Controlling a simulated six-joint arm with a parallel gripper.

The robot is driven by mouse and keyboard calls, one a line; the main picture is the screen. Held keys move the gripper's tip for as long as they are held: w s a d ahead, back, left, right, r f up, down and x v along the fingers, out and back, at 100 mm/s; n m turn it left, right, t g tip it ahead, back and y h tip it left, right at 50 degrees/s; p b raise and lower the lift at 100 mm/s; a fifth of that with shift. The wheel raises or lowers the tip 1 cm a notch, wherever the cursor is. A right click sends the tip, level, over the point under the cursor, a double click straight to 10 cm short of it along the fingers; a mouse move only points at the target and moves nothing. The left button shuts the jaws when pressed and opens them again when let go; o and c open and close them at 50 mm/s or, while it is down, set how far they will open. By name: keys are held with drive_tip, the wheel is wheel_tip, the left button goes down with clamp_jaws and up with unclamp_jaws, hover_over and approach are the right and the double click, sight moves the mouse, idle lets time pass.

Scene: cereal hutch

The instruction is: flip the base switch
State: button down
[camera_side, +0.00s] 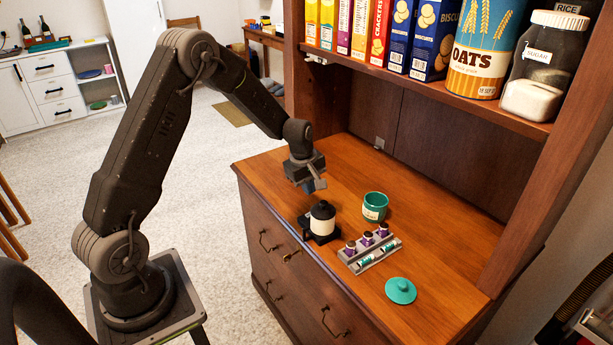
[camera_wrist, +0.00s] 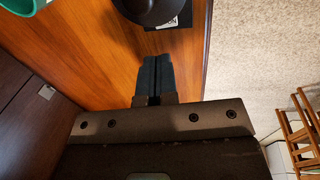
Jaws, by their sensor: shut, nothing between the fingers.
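A small device (camera_side: 322,219) with a white body and black top stands on a black base (camera_side: 306,228) on the wooden counter. In the wrist view its dark rounded top (camera_wrist: 150,10) is cut off by the upper edge, and a corner of the black base (camera_wrist: 188,18) with a white marking shows beside it. I cannot make out the switch in either view. My gripper (camera_side: 314,188) is above the counter, behind the device and apart from it. Its fingers (camera_wrist: 154,60) are shut together with nothing between them.
A green cup (camera_side: 375,207) stands right of the device. A grey rack (camera_side: 368,250) with purple-topped capsules and a green lid (camera_side: 401,291) lie nearer the front right. A shelf (camera_side: 430,85) of food packages overhangs the back. The counter's left end is clear.

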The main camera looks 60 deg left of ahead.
sight(308, 215)
drive_tip(key=f, duration=0.2)
drive_tip(key=w+f, duration=0.1)
drive_tip(key=f, duration=0.4)
drive_tip(key=shift+w+f, duration=0.15)
drive_tip(key=shift+f, duration=0.2)
drive_tip(key=shift+w+f, duration=0.1)
drive_tip(key=shift+f, duration=0.25)
drive_tip(key=shift+s, duration=1)
wheel_tip(308, 215, up, 14)
drive_tip(key=s, duration=0.1)
drive_tip(key=shift+s+r, duration=0.15)
drive_tip(key=shift+r, duration=0.05)
drive_tip(key=shift+r, duration=0.1)
